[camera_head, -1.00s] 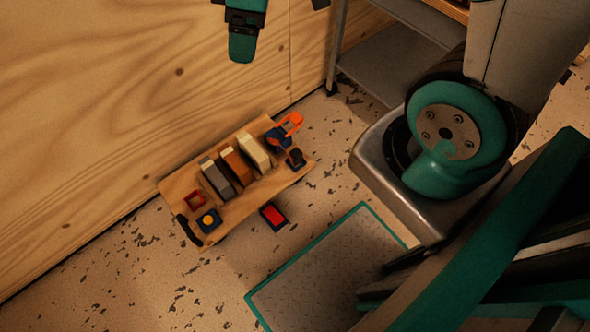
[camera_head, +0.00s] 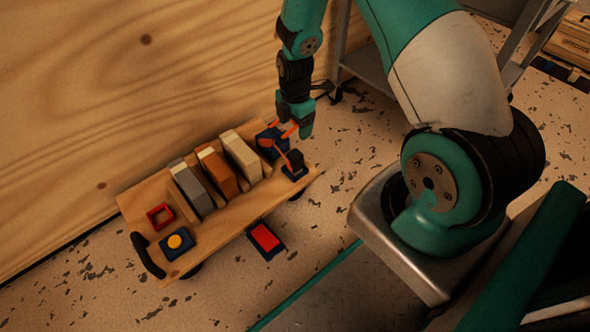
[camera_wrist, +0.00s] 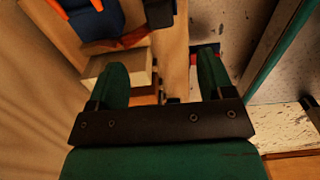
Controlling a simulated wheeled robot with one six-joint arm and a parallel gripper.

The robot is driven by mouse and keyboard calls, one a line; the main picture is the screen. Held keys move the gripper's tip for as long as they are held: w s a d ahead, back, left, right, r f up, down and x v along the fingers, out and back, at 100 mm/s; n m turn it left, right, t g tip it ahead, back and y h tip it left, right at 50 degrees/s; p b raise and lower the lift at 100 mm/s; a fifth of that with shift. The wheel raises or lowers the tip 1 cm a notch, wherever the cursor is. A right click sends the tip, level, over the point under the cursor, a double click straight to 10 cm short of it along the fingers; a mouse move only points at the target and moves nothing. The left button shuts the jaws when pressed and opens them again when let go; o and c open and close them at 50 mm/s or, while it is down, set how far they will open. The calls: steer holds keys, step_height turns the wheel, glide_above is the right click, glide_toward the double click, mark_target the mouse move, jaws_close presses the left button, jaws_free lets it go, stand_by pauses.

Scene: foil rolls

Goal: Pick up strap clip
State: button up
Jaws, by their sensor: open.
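I cannot tell for sure which item is the strap clip. An orange looped piece (camera_head: 268,142) sits on a dark blue block at the right end of a wooden cart (camera_head: 226,222). A small black piece (camera_head: 295,159) on a blue base stands just in front of it. My gripper (camera_head: 295,121) is open above that end, its fingers partly covering the orange piece.
Grey (camera_head: 191,187), orange (camera_head: 217,171) and white (camera_head: 241,156) boxes stand in a row on the cart. A red frame (camera_head: 160,215) and a blue block with a yellow button (camera_head: 174,242) are at its left end. A red-topped block (camera_head: 265,238) is in front. A wooden wall stands behind.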

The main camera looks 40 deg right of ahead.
mark_target(295, 154)
step_height(295, 154, down, 11)
steer(key=b, duration=0.6)
steer(key=shift+r, duration=0.1)
step_height(295, 154, down, 5)
steer(key=b, duration=0.5)
steer(key=shift+w, duration=0.1)
steer(key=c, duration=1)
steer(key=shift+c, duration=0.2)
